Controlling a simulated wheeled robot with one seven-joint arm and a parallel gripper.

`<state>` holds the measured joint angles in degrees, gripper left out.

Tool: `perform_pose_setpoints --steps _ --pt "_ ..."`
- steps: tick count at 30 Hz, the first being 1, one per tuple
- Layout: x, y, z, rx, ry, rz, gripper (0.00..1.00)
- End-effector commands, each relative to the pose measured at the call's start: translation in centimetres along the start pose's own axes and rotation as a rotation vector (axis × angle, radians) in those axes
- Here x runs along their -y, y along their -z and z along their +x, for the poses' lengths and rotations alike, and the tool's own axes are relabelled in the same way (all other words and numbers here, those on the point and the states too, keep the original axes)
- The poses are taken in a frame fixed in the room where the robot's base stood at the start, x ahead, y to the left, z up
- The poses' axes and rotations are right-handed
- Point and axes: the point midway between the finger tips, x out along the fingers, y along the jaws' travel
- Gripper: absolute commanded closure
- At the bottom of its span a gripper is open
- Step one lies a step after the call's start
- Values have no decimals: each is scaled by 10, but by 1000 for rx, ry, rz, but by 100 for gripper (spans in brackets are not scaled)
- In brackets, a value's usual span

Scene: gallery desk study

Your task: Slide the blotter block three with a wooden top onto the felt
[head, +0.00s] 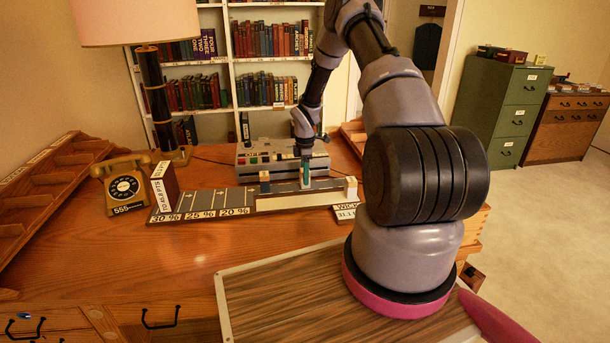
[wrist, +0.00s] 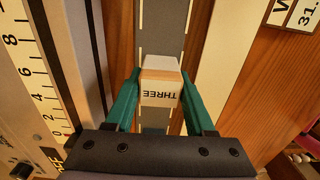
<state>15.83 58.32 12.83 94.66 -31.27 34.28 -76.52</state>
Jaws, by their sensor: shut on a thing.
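In the wrist view, a block (wrist: 160,92) marked THREE, with a pale face and a wood-coloured band, sits between the two teal fingers of my gripper (wrist: 160,100). The fingers are shut on its sides. It is over a dark grey strip with pale edge lines (wrist: 162,20). In the head view, my gripper (head: 305,176) points down at the back of the long board, and its fingers mostly hide the block. A pale strip (head: 295,201) lies in front of it; I cannot tell which surface is the felt.
A block with a wooden top (head: 265,178) stands left of my gripper and a pale block (head: 350,187) stands right. Signs reading 30 %, 25 % and 20 % (head: 200,215) front the board's left part. A grey machine (head: 270,152) stands close behind. A telephone (head: 126,186) is left.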

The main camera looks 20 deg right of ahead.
Motion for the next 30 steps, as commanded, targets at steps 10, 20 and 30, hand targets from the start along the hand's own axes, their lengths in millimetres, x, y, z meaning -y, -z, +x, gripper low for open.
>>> perform_pose_setpoints --steps 10,20,30 --pt "0 0 0 0 0 0 11" --pt "0 0 -3 0 -1 1 11" --pt "-1 0 -62 0 -4 1 11"
